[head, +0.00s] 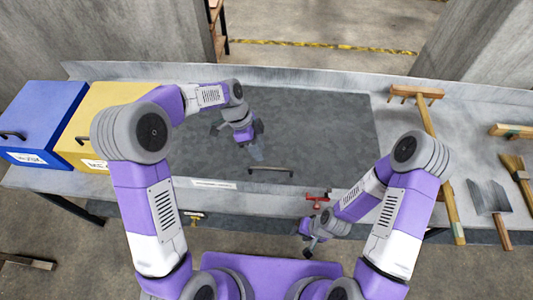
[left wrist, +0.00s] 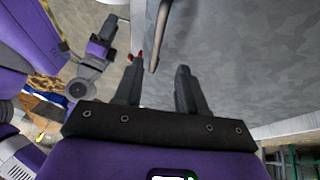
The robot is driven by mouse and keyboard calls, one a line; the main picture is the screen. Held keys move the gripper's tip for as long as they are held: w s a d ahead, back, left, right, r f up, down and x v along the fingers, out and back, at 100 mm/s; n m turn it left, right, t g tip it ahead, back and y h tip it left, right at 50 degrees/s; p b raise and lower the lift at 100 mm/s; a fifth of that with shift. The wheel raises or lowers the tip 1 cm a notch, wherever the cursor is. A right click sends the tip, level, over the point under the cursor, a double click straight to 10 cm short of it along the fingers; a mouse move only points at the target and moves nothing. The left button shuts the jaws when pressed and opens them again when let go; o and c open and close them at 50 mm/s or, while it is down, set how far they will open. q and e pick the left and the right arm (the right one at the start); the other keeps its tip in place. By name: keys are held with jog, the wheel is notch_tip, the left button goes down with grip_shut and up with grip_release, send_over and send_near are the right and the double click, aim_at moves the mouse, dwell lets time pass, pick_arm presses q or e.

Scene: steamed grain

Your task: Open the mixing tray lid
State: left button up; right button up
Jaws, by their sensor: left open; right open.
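The mixing tray lid (head: 320,125) is a large dark grey mottled panel lying flat and closed in the grey counter. Its dark bar handle (head: 270,169) is near the front edge; the lid surface also fills much of the left wrist view (left wrist: 240,60). My left gripper (head: 250,143) is open above the lid, behind and left of the handle in the head view. In the left wrist view a dark bar, seemingly the handle (left wrist: 160,38), shows beyond the gap between the open fingers (left wrist: 158,80), not held. My right gripper (head: 308,248) is open and empty in front of the counter.
A red valve (head: 318,197) is at the counter's front, near my right arm. A blue box (head: 40,115) and yellow box (head: 105,100) stand at left. A long wooden-handled tool (head: 440,170), a scraper (head: 490,200) and a brush (head: 518,170) lie at right.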

aim_at(266, 163)
pick_arm(q)
jog(key=x, duration=0.4)
jog(key=b+x, duration=0.1)
jog(key=x, duration=0.2)
jog(key=shift+s+a, duration=0.1)
jog(key=shift+s, duration=0.15)
grip_shut()
